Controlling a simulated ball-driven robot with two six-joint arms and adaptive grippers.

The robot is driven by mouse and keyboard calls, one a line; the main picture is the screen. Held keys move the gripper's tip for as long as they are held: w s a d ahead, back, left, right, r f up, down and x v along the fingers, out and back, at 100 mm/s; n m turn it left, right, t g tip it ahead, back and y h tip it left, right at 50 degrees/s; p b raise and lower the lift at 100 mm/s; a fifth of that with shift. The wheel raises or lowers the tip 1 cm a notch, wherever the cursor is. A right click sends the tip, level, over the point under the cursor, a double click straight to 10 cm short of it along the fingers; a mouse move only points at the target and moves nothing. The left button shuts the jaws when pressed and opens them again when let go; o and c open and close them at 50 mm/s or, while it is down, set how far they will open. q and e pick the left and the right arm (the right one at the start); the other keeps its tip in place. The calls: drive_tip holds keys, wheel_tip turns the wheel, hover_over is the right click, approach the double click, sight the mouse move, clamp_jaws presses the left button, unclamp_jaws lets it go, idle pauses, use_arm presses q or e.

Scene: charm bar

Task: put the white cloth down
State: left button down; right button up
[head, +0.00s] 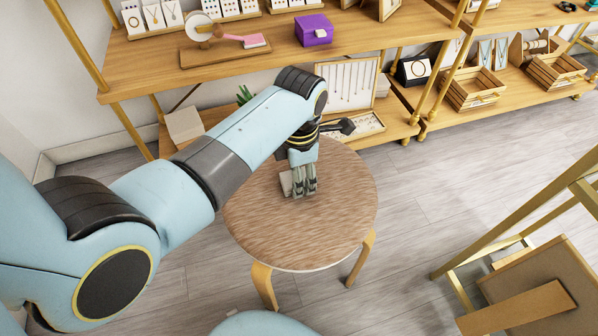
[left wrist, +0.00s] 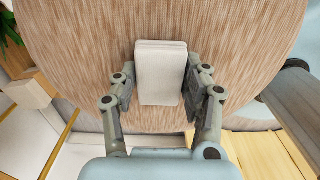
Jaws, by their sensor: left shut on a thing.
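My left gripper (head: 304,182) reaches down over a round wooden stool (head: 345,205). In the left wrist view the gripper (left wrist: 160,98) has its two fingers on either side of the white cloth (left wrist: 161,72), a small folded block. The gripper is shut on it. In the head view the cloth (head: 286,183) shows just left of the fingers, at or close above the stool top; I cannot tell whether it touches. The stool top also shows in the left wrist view (left wrist: 80,45). My right gripper is in neither view.
Wooden shelves with jewellery stands, a purple box (head: 314,30) and a necklace display case (head: 348,85) stand behind the stool. The stool top around the cloth is clear.

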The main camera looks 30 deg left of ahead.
use_arm(q)
drive_tip(key=shift+f, duration=0.15)
drive_tip(key=c, duration=0.6)
unclamp_jaws()
drive_tip(key=r+p, duration=0.1)
drive_tip(key=r, duration=0.2)
drive_tip(key=r+p, duration=0.1)
drive_tip(key=r, duration=0.3)
drive_tip(key=r+p, duration=0.2)
drive_tip(key=r, duration=0.2)
drive_tip(key=shift+a+r, duration=0.2)
drive_tip(key=shift+a, duration=0.05)
